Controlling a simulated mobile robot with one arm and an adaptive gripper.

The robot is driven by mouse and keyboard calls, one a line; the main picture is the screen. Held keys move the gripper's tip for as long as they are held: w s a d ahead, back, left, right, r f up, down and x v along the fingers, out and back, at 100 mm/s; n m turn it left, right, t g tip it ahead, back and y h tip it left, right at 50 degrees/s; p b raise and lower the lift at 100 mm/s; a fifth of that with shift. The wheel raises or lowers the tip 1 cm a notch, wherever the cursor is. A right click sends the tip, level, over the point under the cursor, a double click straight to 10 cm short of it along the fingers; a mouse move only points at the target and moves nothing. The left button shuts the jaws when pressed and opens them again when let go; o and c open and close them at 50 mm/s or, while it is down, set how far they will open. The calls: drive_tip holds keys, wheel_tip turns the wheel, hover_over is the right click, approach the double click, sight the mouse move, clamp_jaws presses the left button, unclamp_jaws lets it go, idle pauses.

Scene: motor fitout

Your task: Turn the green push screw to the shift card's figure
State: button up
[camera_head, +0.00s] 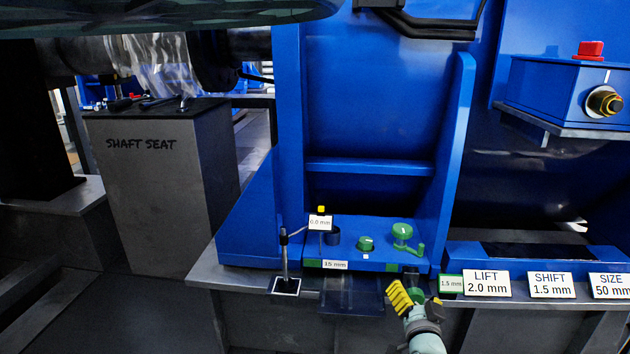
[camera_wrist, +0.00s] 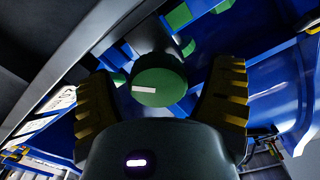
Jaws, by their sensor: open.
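A round green knob with a white mark, which looks like the green push screw (camera_wrist: 158,82), sits between my gripper's (camera_wrist: 161,100) yellow ribbed fingers in the wrist view. The fingers are open, one on each side, with a visible gap on the right; contact on the left is hard to tell. In the head view my gripper (camera_head: 416,296) is at the bench's front edge, partly hiding the knob. The shift card (camera_head: 551,285) reads "SHIFT 1.5 mm". A small green-edged plate (camera_head: 451,284) beside the gripper reads "1.5 mm".
A lift card (camera_head: 487,283) reads 2.0 mm and a size card (camera_head: 610,286) 50 mm. Other green knobs (camera_head: 365,243) (camera_head: 402,231) stand on the blue foot. A gauge stand (camera_head: 285,262) with a "0.0 mm" tag (camera_head: 320,222) stands left. The shaft seat block (camera_head: 160,190) is further left.

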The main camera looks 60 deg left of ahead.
drive_tip(key=shift+n, duration=0.7)
